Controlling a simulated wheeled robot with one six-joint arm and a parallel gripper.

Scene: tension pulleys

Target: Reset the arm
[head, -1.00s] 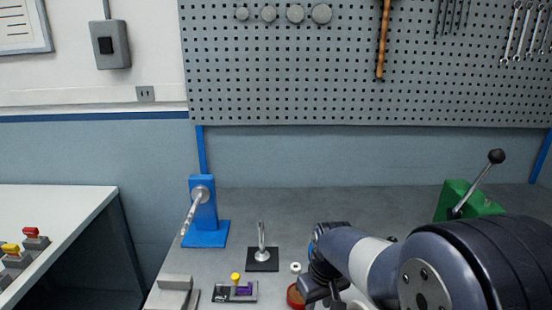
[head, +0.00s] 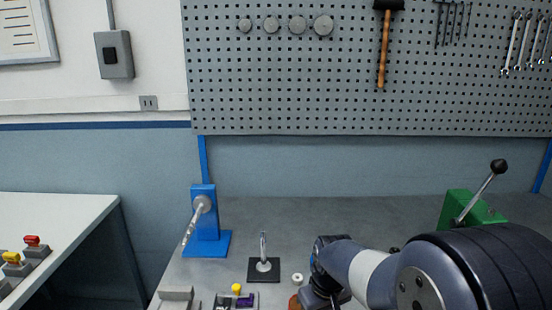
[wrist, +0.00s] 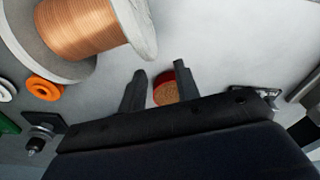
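My arm (head: 370,268) reaches in from the right in the head view, bent down over the bench; the gripper end is cut off by the bottom edge. In the wrist view my gripper (wrist: 160,88) is open, its two dark fingers apart. A round red-and-brown piece (wrist: 166,90) shows in the gap between the fingers, with space on both sides; I cannot tell how far beyond them it lies. A large copper wire spool (wrist: 85,30) is at the upper left of the wrist view, close to the left finger.
A blue stand with a lever (head: 205,225), a black-based post (head: 264,268) and a small white ring (head: 297,279) stand on the bench (head: 300,212). A green lever box (head: 462,207) is at the right. An orange ring (wrist: 44,87) lies by the spool. The back middle is clear.

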